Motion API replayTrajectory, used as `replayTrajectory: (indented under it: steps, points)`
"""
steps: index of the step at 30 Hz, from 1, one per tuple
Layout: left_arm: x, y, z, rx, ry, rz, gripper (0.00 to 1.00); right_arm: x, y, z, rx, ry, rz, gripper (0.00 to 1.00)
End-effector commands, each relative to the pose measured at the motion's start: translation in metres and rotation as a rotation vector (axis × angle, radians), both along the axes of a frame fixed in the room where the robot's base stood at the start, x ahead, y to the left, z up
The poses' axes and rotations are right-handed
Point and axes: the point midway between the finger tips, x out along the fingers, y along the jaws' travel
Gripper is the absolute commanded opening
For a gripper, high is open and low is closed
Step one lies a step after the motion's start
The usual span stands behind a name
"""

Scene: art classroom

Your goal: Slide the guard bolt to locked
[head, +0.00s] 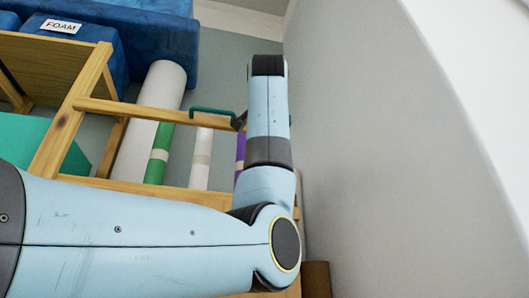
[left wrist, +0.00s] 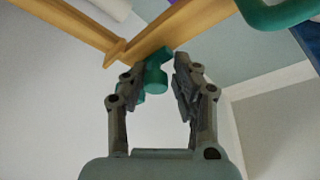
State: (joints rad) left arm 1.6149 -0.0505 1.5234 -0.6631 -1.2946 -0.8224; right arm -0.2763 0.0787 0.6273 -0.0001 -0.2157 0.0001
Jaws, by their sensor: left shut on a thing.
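The guard bolt (left wrist: 155,79) shows as a green knob by the wooden rail in the left wrist view. My left gripper (left wrist: 158,74) has its two dark fingers on either side of this knob and is shut on it. In the head view my left arm comes in from the left and its forearm hides most of the gripper and the bolt. Only a dark bit of the left gripper (head: 240,121) shows beside the forearm, near the wooden rail. I cannot tell how far along its travel the bolt stands. My right gripper is in neither view.
A green handle (head: 212,113) sits on the wooden rack (head: 135,110) and also shows in the left wrist view (left wrist: 278,14). White, green and purple rolls (head: 160,150) stand in the rack. Blue foam blocks (head: 150,30) lie behind. A plain wall (head: 380,160) closes the right side.

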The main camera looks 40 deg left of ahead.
Motion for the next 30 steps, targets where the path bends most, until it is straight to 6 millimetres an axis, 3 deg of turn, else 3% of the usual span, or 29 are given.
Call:
replayTrajectory:
  steps: [1, 2, 5, 9, 20, 23, 30]
  points:
    - [0.003, -0.001, -0.002, -0.004, 0.006, -0.005, 0.0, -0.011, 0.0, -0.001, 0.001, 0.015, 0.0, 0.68]
    - [0.003, -0.001, -0.003, -0.003, 0.006, -0.005, 0.31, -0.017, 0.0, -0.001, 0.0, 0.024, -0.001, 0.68]
    - [0.002, -0.001, -0.002, -0.003, 0.005, -0.004, 0.44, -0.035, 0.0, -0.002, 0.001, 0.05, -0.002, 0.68]
    - [0.002, -0.001, -0.002, -0.003, 0.003, -0.003, 0.46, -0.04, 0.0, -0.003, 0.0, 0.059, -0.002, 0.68]
    - [-0.002, -0.002, -0.001, -0.002, 0.0, -0.001, 0.46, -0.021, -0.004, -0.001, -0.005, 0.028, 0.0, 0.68]
    - [-0.01, -0.008, -0.004, -0.002, -0.001, -0.002, 0.46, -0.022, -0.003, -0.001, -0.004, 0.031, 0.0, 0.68]
    - [-0.05, -0.037, -0.019, -0.004, -0.002, -0.006, 0.46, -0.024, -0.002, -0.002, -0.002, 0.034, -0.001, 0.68]
